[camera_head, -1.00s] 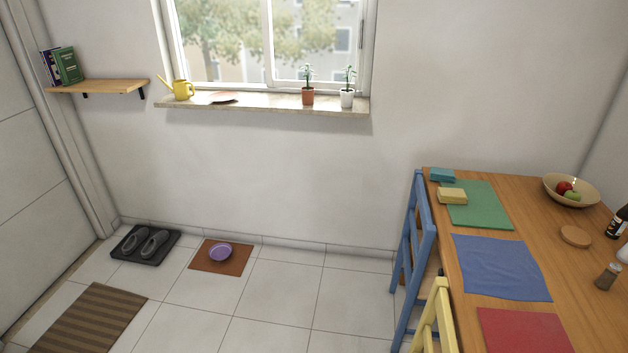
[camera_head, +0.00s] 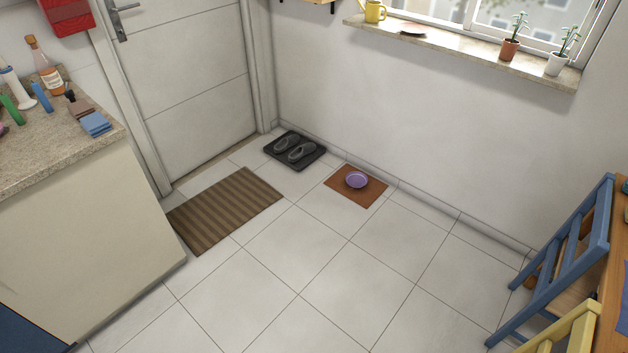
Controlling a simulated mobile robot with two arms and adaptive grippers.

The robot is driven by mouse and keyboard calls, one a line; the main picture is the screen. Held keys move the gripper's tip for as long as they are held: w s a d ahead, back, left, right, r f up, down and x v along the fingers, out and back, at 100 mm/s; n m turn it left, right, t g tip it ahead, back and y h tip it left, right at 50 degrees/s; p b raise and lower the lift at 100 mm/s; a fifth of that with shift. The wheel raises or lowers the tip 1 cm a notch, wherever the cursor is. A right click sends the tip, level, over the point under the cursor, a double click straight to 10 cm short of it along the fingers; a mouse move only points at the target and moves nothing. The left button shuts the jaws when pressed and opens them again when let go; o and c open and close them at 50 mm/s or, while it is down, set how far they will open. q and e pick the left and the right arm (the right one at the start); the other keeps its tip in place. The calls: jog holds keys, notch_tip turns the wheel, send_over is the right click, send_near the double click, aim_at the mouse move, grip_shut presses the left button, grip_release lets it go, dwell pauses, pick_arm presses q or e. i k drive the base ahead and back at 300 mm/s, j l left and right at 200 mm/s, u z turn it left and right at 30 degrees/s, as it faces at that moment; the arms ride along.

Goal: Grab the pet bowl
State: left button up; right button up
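The pet bowl (camera_head: 356,180) is a small purple bowl. It stands upright on an orange-brown mat (camera_head: 341,193) on the tiled floor, close to the wall under the window. Neither of my grippers shows in the head view, so I cannot see whether they are open or shut.
A black tray (camera_head: 316,164) with dark shoes lies left of the bowl's mat. A striped doormat (camera_head: 225,205) lies before the door. A counter (camera_head: 80,240) stands at the left, blue (camera_head: 570,262) and yellow (camera_head: 571,335) chairs at the right. The tiled floor between is clear.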

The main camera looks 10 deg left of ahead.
aim_at(355, 179)
jog(key=i+j+z, duration=0.1)
jog(key=i, duration=0.35)
jog(key=i+j+z, duration=0.15)
jog(key=i, duration=0.3)
jog(key=i+j+z, duration=0.1)
jog(key=i+j, duration=0.2)
jog(key=i, duration=0.1)
